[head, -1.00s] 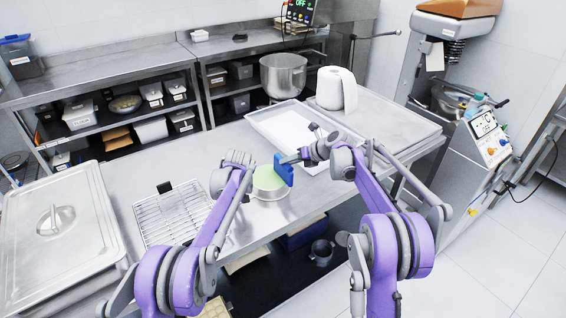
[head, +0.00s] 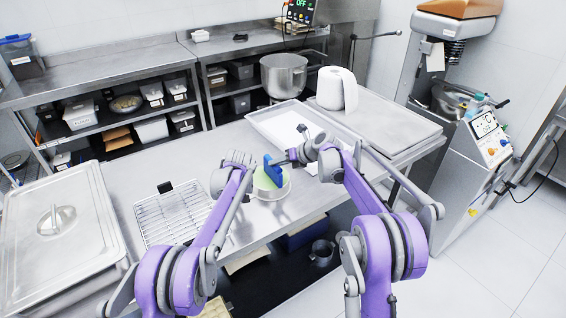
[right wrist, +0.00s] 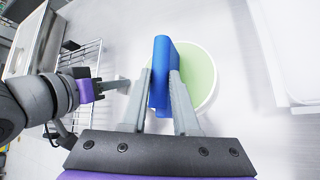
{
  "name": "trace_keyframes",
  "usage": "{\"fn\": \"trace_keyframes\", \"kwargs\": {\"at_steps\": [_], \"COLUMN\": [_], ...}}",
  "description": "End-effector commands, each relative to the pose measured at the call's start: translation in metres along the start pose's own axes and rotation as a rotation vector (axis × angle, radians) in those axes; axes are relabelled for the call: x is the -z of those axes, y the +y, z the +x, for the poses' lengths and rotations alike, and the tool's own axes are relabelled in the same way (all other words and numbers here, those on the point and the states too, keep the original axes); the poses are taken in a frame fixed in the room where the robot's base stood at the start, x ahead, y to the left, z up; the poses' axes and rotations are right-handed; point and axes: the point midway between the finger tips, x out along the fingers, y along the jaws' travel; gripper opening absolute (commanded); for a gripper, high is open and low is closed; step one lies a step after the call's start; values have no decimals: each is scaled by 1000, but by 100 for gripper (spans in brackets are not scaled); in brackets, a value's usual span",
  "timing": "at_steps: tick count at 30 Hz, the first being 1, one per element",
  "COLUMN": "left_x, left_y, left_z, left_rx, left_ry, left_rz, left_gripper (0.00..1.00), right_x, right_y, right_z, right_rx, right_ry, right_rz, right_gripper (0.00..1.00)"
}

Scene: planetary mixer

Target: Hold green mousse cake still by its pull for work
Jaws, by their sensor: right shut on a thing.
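The green mousse cake (head: 264,182) sits on a pale round base on the steel table; it also shows in the right wrist view (right wrist: 196,80). My right gripper (right wrist: 160,95) is shut on a blue flat block-like tool (right wrist: 161,62). The tool (head: 272,171) stands upright at the cake and covers part of it; whether they touch I cannot tell. My left gripper (head: 240,160) is at the cake's left side, and its fingers reach toward the base in the right wrist view (right wrist: 118,86). I cannot make out the pull or whether the left fingers are closed on it.
A wire rack (head: 172,212) lies left of the cake, with a lidded steel pan (head: 62,240) farther left. A white-lined tray (head: 268,121) and a white roll (head: 336,90) are behind on the right. A steel pot (head: 284,76) stands at the back.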

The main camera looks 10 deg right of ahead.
Motion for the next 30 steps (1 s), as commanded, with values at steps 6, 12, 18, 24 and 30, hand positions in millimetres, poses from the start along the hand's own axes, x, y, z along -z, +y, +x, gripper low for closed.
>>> {"fn": "trace_keyframes", "kwargs": {"at_steps": [6,12,18,24,30], "left_x": [0,0,0,0,0], "left_y": [1,1,1,1,1], "left_z": [0,0,0,0,0], "left_rx": [-2,-2,-2,-2,-2], "left_ry": [0,0,0,0,0], "left_rz": [1,1,1,1,1], "left_gripper": [0,0,0,0,0], "right_x": [2,1,2,4,6], "right_y": [19,25,35,49,55], "right_z": [12,16,23,34,39], "right_rx": [-3,-1,-2,-2,-1], "right_ry": [4,2,2,2,3], "right_rz": [-2,0,-1,0,-1], "right_gripper": [0,0,0,0,0]}}
